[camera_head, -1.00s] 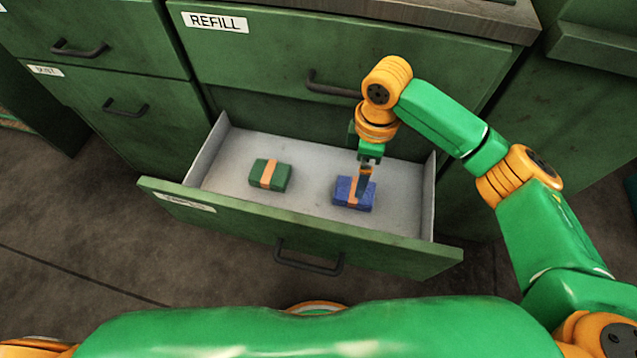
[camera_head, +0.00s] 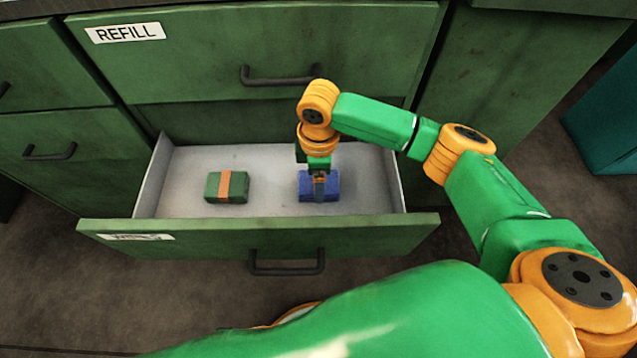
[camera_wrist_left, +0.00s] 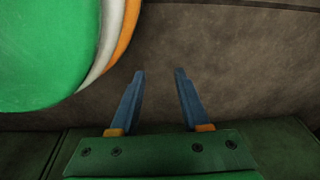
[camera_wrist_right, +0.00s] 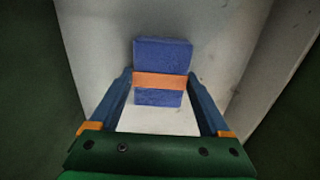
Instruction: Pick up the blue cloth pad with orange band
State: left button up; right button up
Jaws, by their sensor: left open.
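The blue cloth pad (camera_head: 332,186) with its orange band lies flat in the pulled-out drawer (camera_head: 258,231), on the right side. My right gripper (camera_head: 319,190) points down over it and partly hides it. In the right wrist view, the pad (camera_wrist_right: 163,52) lies between the fingertips of my right gripper (camera_wrist_right: 160,76), level with the orange band (camera_wrist_right: 160,81). The fingers are spread slightly wider than the pad; firm contact does not show. My left gripper (camera_wrist_left: 159,75) is open and empty over the floor, outside the head view.
A green pad (camera_head: 213,187) with an orange band lies to the left in the same drawer. The light-grey drawer bottom between the pads is clear. The drawer walls and front stand around them. A closed drawer labelled REFILL (camera_head: 170,75) is above, behind my right arm.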

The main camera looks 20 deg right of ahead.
jog(key=c, duration=0.4)
jog(key=shift+o, duration=0.2)
